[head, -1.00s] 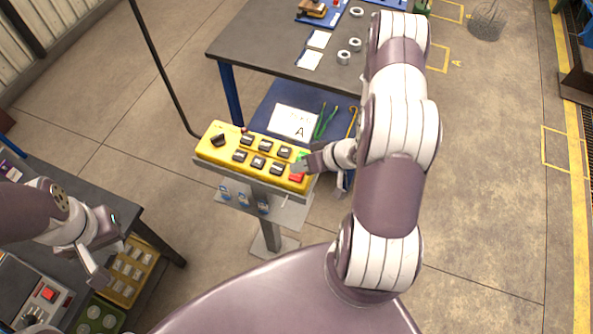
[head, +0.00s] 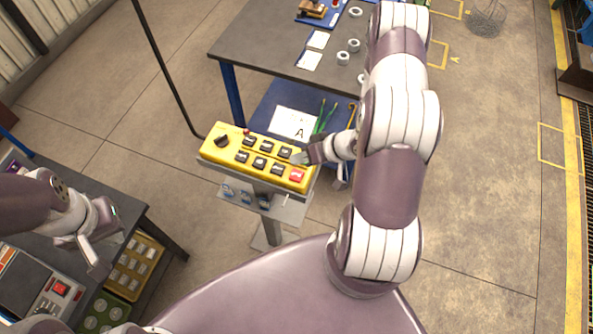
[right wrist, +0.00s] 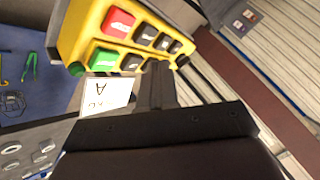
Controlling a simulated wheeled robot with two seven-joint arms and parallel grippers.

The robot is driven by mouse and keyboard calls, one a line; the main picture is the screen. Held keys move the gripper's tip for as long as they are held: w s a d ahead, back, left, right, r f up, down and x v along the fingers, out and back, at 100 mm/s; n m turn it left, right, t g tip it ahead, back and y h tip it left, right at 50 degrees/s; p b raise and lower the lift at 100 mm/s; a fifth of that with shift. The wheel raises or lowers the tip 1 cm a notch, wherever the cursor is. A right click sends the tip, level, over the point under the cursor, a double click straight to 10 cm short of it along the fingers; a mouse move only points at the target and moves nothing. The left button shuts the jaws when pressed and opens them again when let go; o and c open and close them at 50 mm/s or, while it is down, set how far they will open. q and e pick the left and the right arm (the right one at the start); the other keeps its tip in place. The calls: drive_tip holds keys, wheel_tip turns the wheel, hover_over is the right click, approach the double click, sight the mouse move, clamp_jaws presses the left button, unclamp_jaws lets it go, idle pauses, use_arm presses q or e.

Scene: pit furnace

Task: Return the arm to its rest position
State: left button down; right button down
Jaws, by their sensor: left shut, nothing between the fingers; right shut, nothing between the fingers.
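The yellow control box (head: 222,152) stands on a post, with a red button (head: 297,175), several black buttons and a dark knob (head: 221,141) on its face. My right gripper (head: 301,158) is shut and empty at the box's right end, in front of the green button's place in the head view. In the right wrist view its fingers (right wrist: 156,78) point toward the box, where the red button (right wrist: 118,23) and the green button (right wrist: 102,57) both show. Whether the fingertips touch the box I cannot tell. My left gripper (head: 98,266) is shut and empty over the left bench.
A dark table (head: 285,50) with white rings stands behind the box, with a blue lower shelf (head: 262,110). The left bench (head: 130,215) holds a device with a red switch (head: 60,287). Open floor (head: 490,190) lies to the right.

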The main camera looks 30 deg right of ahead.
idle(0.5)
drive_tip(key=s+d+f+g+h+b, duration=0.2)
drive_tip(key=s+d+g+h+b, duration=0.35)
drive_tip(key=s+d, duration=0.2)
drive_tip(key=s+a+r+b, duration=0.1)
drive_tip(key=a+r+b, duration=0.2)
drive_tip(key=a, duration=0.3)
drive_tip(key=a+r+h+b, duration=0.1)
drive_tip(key=a+r+b, duration=0.2)
drive_tip(key=a+b, duration=0.3)
drive_tip(key=shift+s+a+m, duration=0.3)
drive_tip(key=shift+s+a, duration=0.05)
